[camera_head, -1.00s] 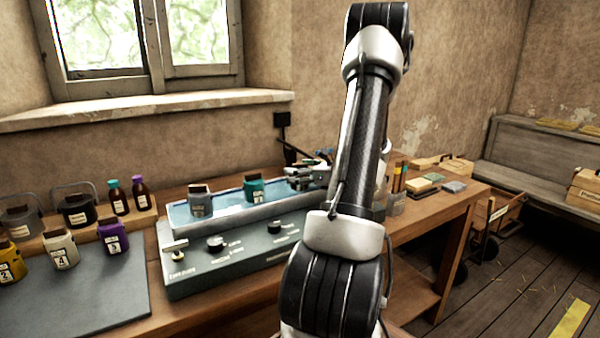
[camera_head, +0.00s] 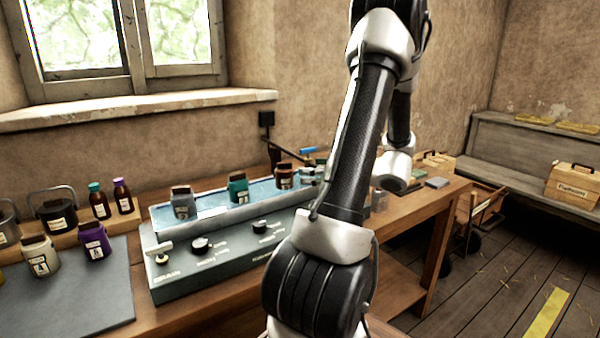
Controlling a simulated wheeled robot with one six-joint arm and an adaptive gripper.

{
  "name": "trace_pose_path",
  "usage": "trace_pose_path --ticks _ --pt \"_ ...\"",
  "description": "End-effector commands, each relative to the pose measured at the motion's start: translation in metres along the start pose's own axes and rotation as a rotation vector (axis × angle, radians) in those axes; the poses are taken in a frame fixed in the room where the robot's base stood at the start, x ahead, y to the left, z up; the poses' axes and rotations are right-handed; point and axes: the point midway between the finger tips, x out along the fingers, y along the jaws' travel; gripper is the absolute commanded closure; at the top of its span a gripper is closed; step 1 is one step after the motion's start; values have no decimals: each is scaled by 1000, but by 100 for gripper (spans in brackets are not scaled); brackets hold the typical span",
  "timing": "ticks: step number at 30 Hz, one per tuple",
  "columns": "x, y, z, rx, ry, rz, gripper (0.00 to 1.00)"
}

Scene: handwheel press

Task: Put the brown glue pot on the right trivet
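The brown glue pot (camera_head: 284,177) has a pale label and sits at the right end of the water bath (camera_head: 212,227), right of the teal pot (camera_head: 238,188) and the grey pot (camera_head: 184,203). I cannot make out the right trivet or what lies under the brown pot.
The bath's grey control box (camera_head: 230,250) has black knobs. At left are a purple pot (camera_head: 95,241), a cream pot (camera_head: 40,256), a black pot (camera_head: 57,213) and two small bottles. A grey mat (camera_head: 80,300) has clear space in front.

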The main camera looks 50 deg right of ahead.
Motion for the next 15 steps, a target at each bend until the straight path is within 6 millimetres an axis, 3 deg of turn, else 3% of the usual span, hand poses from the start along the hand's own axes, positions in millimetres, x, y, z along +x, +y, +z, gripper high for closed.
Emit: trace_pose_path --ticks 2,4,8,9,12,15 --pt "6 17 8 -46 21 51 26" --pt "18 49 18 -138 65 151 26" --pt "34 149 39 -459 185 459 26" --pt "31 181 42 -587 222 569 26" --pt "12 246 44 -931 288 827 26" --pt "-18 286 44 -1303 318 1054 26"
